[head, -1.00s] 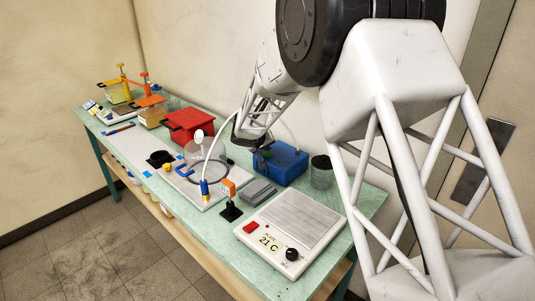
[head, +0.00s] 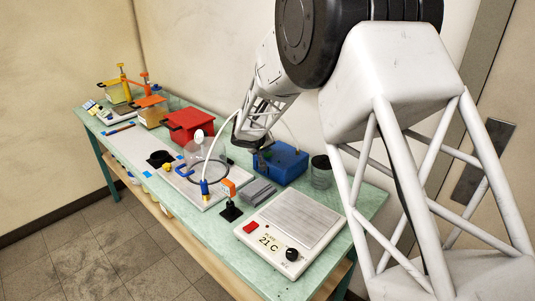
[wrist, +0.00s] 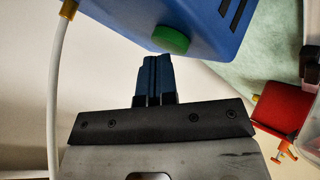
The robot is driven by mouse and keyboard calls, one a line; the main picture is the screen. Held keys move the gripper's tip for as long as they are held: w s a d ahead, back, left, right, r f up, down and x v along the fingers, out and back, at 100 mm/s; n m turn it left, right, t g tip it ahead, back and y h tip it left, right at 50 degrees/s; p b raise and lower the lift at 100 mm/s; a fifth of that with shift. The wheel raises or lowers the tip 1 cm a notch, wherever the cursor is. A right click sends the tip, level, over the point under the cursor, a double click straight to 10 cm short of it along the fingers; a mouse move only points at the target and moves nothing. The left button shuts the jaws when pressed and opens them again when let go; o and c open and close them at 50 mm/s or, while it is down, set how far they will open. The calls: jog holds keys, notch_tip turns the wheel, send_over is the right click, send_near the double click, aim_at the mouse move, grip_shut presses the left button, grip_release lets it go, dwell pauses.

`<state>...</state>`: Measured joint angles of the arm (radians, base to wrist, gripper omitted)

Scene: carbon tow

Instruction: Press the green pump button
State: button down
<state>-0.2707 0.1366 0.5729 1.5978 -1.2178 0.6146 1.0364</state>
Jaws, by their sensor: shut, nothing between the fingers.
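The blue pump box (head: 288,163) stands on the green bench near the back wall. Its round green button (wrist: 171,39) shows in the wrist view on the box's near face. I cannot make the button out in the head view, where my gripper is in front of it. My gripper (head: 262,163) is at the left end of the box. In the wrist view my gripper (wrist: 153,60) has its dark blue fingers together and empty. The fingertips are just below and left of the button; I cannot tell whether they touch the box.
A white hose (wrist: 57,90) runs from a brass fitting beside the box. A glass jar (head: 321,175) stands right of the box, grey blocks (head: 258,191) in front. A hot plate (head: 300,222), a red bin (head: 190,124) and a glass dome (head: 205,160) are also on the bench.

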jog(key=shift+f, duration=0.25)
jog(key=shift+r, duration=0.5)
dwell(0.6)
jog(key=shift+r, duration=3)
jog(key=s+d+r+m+g, duration=0.1)
jog(key=s+d+r, duration=0.3)
jog(key=s, duration=0.5)
jog(key=s+d+r+g+y, duration=0.1)
jog(key=s+d+r, duration=0.35)
jog(key=s, duration=0.45)
jog(key=s+d+r+m+g, duration=0.1)
jog(key=s+d+r, duration=0.35)
jog(key=s, duration=0.55)
jog(key=s+d+f+g+y, duration=0.1)
jog(key=s+y, duration=0.1)
jog(key=s, duration=1.3)
jog(key=s+f+g+y, duration=0.1)
jog(key=s+f+y, duration=0.1)
jog(key=s, duration=1.3)
jog(key=shift+d+f+m, duration=0.15)
jog(key=shift+d+m, duration=0.15)
jog(key=shift+d, duration=0.1)
